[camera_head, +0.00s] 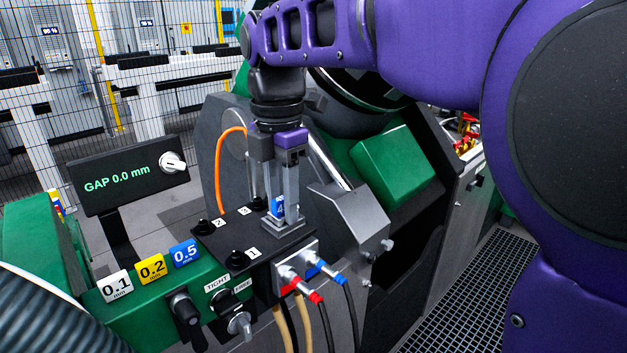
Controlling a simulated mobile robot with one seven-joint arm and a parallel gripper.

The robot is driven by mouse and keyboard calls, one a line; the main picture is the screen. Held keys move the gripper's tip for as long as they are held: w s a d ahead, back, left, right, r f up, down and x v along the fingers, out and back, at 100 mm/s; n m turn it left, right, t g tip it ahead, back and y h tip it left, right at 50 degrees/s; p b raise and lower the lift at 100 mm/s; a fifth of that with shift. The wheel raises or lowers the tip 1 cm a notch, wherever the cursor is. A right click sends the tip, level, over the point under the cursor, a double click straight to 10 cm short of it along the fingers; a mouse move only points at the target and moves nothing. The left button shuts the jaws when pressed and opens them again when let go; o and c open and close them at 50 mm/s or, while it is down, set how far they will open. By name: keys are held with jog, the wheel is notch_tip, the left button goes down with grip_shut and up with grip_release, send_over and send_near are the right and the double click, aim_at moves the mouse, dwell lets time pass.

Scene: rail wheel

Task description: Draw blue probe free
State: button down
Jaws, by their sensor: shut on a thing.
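My gripper (284,218) points straight down over the black plate (228,239). Its two grey fingers are shut on the blue probe (278,206), a small blue piece with a white mark that shows between them. The probe's lower end is hidden by the fingers and a silver fitting at the plate, so I cannot tell how deep it sits.
Numbered black knobs stand on the plate, close to my gripper. A silver block (295,262) with red and blue cable plugs is in front. Tags marked 0.1, 0.2 and 0.5 (185,253) stand at the left. A display (130,175) reads GAP 0.0 mm. A grey metal housing (352,222) is close on the right.

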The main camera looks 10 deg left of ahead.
jog(key=shift+r+p, duration=1.15)
jog(key=shift+r, duration=0.1)
jog(key=shift+r, duration=0.1)
notch_tip(320, 180, up, 4)
jog(key=p, duration=0.4)
jog(key=shift+s, duration=0.1)
